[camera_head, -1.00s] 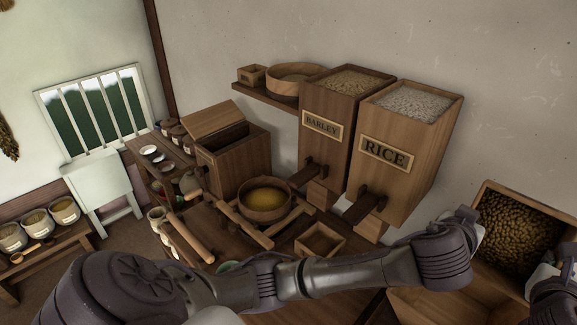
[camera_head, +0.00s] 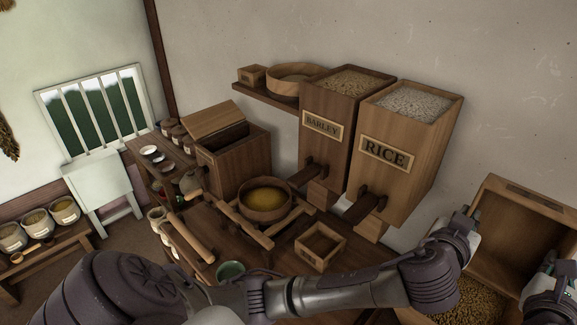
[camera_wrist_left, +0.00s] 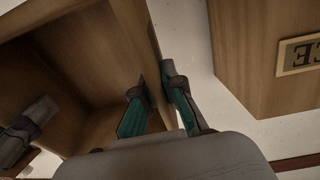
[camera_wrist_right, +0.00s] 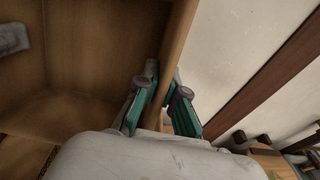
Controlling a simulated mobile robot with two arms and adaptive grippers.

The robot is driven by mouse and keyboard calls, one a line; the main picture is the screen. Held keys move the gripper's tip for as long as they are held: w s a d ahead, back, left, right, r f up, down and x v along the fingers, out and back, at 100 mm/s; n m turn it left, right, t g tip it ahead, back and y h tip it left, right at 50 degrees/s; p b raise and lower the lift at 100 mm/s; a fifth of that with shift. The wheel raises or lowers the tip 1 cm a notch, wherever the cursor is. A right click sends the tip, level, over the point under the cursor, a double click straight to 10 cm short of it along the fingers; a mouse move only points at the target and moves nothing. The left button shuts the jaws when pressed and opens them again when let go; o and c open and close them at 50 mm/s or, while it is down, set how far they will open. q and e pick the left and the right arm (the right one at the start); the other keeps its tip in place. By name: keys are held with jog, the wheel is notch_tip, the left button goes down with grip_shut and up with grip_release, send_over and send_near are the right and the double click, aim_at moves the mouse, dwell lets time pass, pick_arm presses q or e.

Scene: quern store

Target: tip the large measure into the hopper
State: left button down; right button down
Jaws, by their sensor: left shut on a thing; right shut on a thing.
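The large measure (camera_head: 515,225) is a square wooden box at the right of the head view, steeply tilted with its open side toward me. The part of its inside that shows is bare wood. My left gripper (camera_head: 469,214) is shut on its left wall, which also shows in the left wrist view (camera_wrist_left: 135,35). My right gripper (camera_head: 556,272) is shut on the opposite wall, seen in the right wrist view (camera_wrist_right: 176,45). Brown grain (camera_head: 468,303) lies below the measure in the hopper (camera_head: 408,310), whose rim is partly hidden by my arm.
The barley bin (camera_head: 333,150) and rice bin (camera_head: 402,165) stand left of the measure. A small square box (camera_head: 319,245) and a round tub of yellow grain (camera_head: 265,199) sit on the bench. A green bowl (camera_head: 230,269) is near my left arm.

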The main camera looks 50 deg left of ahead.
pick_arm(q)
jog(key=shift+w+a, duration=0.1)
jog(key=shift+w, duration=0.05)
pick_arm(e)
jog(key=shift+w+d+f, duration=0.1)
jog(key=shift+w, duration=0.05)
pick_arm(q)
jog(key=shift+s+r+t, duration=0.1)
jog(key=shift+s+t, duration=0.25)
jog(key=shift+t, duration=0.15)
pick_arm(e)
jog(key=shift+s+t, duration=0.35)
jog(key=shift+t, duration=0.15)
pick_arm(q)
jog(key=shift+s+r+t, duration=0.3)
jog(key=shift+t, duration=0.2)
pick_arm(e)
jog(key=shift+s+r+t, duration=0.3)
jog(key=shift+r+t, duration=0.1)
pick_arm(q)
jog(key=shift+w, duration=0.1)
pick_arm(e)
jog(key=shift+w, duration=0.1)
